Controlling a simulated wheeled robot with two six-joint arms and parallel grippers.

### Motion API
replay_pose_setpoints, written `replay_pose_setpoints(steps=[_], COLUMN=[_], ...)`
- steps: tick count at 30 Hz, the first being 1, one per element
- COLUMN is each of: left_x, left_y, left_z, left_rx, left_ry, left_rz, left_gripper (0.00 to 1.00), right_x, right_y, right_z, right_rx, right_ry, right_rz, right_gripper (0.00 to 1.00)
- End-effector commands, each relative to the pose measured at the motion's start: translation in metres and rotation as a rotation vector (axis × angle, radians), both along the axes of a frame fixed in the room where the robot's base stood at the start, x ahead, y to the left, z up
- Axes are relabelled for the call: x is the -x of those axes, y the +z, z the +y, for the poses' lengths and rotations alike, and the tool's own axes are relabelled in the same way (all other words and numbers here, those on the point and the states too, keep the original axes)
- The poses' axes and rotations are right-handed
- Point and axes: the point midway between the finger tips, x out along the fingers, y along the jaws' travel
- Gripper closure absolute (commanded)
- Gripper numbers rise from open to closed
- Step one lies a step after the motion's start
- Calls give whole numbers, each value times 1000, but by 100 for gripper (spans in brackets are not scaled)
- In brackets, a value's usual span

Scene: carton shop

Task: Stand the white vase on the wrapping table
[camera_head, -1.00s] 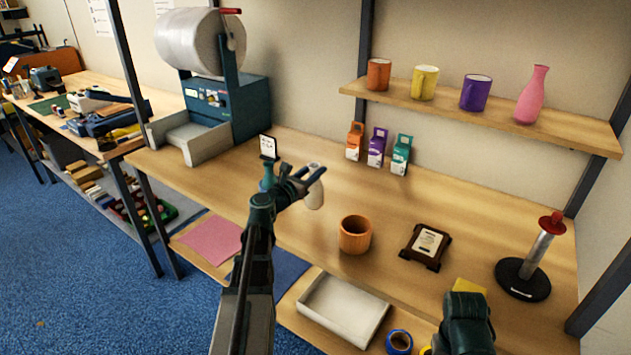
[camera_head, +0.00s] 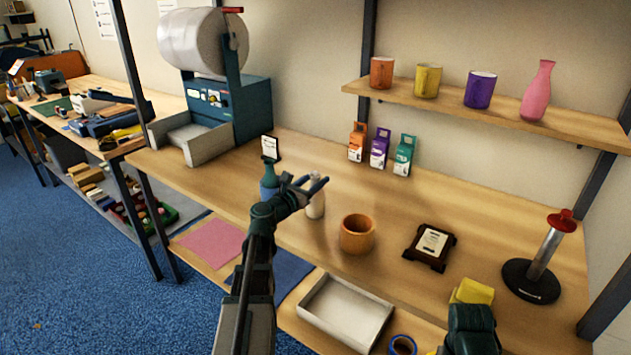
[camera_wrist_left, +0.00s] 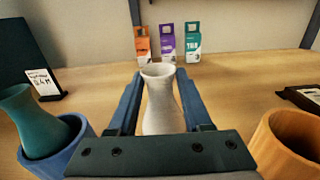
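The white vase (camera_head: 316,205) is upright over the wrapping table (camera_head: 390,200), between the fingers of my left gripper (camera_head: 313,183). In the left wrist view the vase (camera_wrist_left: 160,105) has a finger close on each side of its body, and its flared mouth faces up. My left gripper (camera_wrist_left: 160,100) looks shut on it. The vase's foot is at or just above the tabletop; I cannot tell which. My right gripper (camera_head: 470,322) is low at the bottom edge, near a yellow block; its fingers are not clear.
A blue pot with a green vase (camera_wrist_left: 35,118) stands left of the white vase, a small sign (camera_head: 270,148) behind it. An orange pot (camera_head: 357,234) is close on the right, then a plaque (camera_head: 431,245). Small cartons (camera_head: 380,148) stand at the back. The tabletop between is clear.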

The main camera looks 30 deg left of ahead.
Motion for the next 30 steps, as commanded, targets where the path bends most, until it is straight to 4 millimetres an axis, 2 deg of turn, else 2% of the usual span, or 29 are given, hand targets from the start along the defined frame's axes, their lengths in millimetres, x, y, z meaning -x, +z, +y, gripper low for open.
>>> replay_pose_setpoints(steps=[1, 3, 14, 24, 30], left_x=[0, 0, 0, 69, 102], left_y=[0, 0, 7, 4, 4], left_z=[0, 0, 0, 4, 8], left_rx=[0, 0, 0, 0, 0], left_ry=[0, 0, 0, 3, 2], left_rz=[0, 0, 0, 0, 0], left_gripper=[39, 32, 32, 32, 32], right_x=[0, 0, 0, 0, 0], right_y=[0, 0, 7, 4, 4], right_z=[0, 0, 0, 0, 0], right_rx=[0, 0, 0, 0, 0], right_ry=[0, 0, 0, 0, 0], right_rz=[0, 0, 0, 0, 0], right_gripper=[50, 50, 50, 50, 50])
